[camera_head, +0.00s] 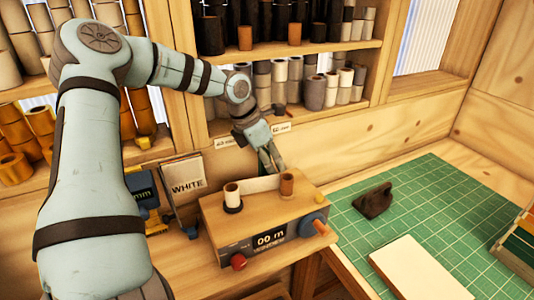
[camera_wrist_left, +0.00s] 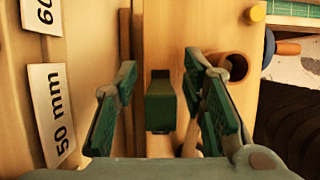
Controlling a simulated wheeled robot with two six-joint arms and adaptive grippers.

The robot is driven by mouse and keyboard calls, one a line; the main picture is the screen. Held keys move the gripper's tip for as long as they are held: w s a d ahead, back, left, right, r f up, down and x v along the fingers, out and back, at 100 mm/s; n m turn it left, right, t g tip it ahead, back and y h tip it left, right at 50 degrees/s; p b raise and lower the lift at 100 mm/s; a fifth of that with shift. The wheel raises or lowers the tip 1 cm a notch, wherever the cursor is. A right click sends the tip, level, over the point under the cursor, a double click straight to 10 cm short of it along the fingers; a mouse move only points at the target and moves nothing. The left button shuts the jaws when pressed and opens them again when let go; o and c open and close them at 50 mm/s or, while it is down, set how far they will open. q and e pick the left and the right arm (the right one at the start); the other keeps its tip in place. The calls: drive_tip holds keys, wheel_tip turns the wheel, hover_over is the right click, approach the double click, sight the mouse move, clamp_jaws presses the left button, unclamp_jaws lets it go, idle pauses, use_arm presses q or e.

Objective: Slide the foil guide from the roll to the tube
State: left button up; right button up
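A wooden winder box (camera_head: 225,222) stands on the bench with a "00 m" display. A white roll (camera_head: 232,190) stands upright at its left and a brown tube (camera_head: 287,185) at its right. A pale strip (camera_head: 262,184) shows between them. My left gripper (camera_head: 268,160) points down at the back of the box, near the tube. In the left wrist view, a dark green block (camera_wrist_left: 160,103), apparently the foil guide, lies between the open fingers, with gaps on both sides. The tube (camera_wrist_left: 226,68) is beside the right finger. My right gripper is not in view.
The box has a red knob (camera_head: 238,262) and a blue crank (camera_head: 312,222). A green cutting mat (camera_head: 440,215) at right bears a dark object (camera_head: 373,200) and a pale board (camera_head: 415,270). Shelves of rolls (camera_head: 290,85) stand behind. A "WHITE" packet (camera_head: 186,187) stands left.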

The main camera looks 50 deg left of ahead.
use_arm(q)
drive_tip(key=v, duration=1.1)
drive_tip(key=shift+r, duration=0.25)
